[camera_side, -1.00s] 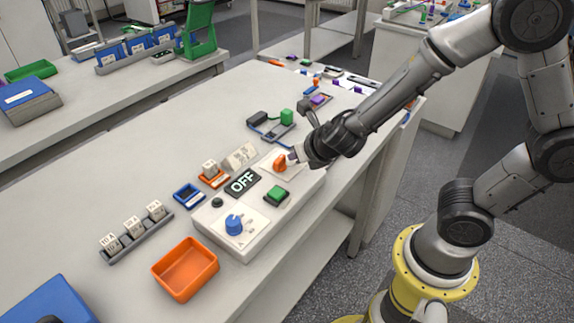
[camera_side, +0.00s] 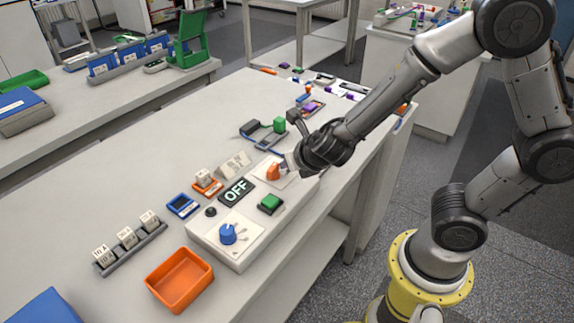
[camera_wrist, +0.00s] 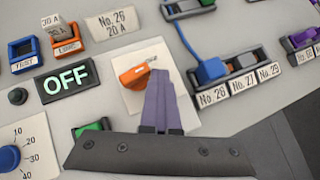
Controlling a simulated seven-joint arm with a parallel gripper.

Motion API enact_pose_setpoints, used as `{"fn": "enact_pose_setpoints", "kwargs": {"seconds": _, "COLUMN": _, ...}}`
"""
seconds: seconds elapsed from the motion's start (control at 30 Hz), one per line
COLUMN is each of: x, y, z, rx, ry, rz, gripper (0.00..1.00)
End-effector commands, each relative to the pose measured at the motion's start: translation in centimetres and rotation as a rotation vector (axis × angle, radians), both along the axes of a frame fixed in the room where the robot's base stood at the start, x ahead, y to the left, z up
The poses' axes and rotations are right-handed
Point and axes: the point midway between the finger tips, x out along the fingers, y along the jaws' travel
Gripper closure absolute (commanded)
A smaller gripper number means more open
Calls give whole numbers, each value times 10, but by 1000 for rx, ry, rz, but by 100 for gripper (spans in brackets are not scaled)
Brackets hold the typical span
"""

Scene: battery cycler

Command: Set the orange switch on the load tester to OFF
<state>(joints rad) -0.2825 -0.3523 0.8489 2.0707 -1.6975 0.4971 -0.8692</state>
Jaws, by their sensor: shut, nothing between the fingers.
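The load tester (camera_side: 291,208) is a white box along the bench edge. Its orange switch (camera_side: 273,172) sits on a white plate at the far end; it also shows in the wrist view (camera_wrist: 135,77), lying aslant with its narrow end toward upper right. The dark display beside it (camera_side: 235,191) reads OFF, also in the wrist view (camera_wrist: 66,78). My gripper (camera_side: 284,165) is shut and empty. In the wrist view its purple-grey fingertips (camera_wrist: 159,76) are at the right side of the switch, very close or touching; I cannot tell which.
The tester also bears a green button (camera_side: 271,203), a blue dial (camera_side: 228,233) and a small dark knob (camera_side: 211,212). An orange tray (camera_side: 180,279) stands in front. Cabled connectors with number labels (camera_wrist: 240,85) lie right of the switch in the wrist view.

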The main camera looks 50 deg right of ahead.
Motion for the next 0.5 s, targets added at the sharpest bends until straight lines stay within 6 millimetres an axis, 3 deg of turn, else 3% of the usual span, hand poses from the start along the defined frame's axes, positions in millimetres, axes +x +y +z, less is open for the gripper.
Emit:
{"fn": "enact_pose_setpoints", "kwargs": {"seconds": 0.2, "x": 5, "y": 13, "z": 0, "rx": 9, "ry": 2, "rz": 20, "gripper": 100}}
{"fn": "enact_pose_setpoints", "kwargs": {"seconds": 0.5, "x": 6, "y": 14, "z": 2, "rx": 8, "ry": -5, "rz": 24, "gripper": 100}}
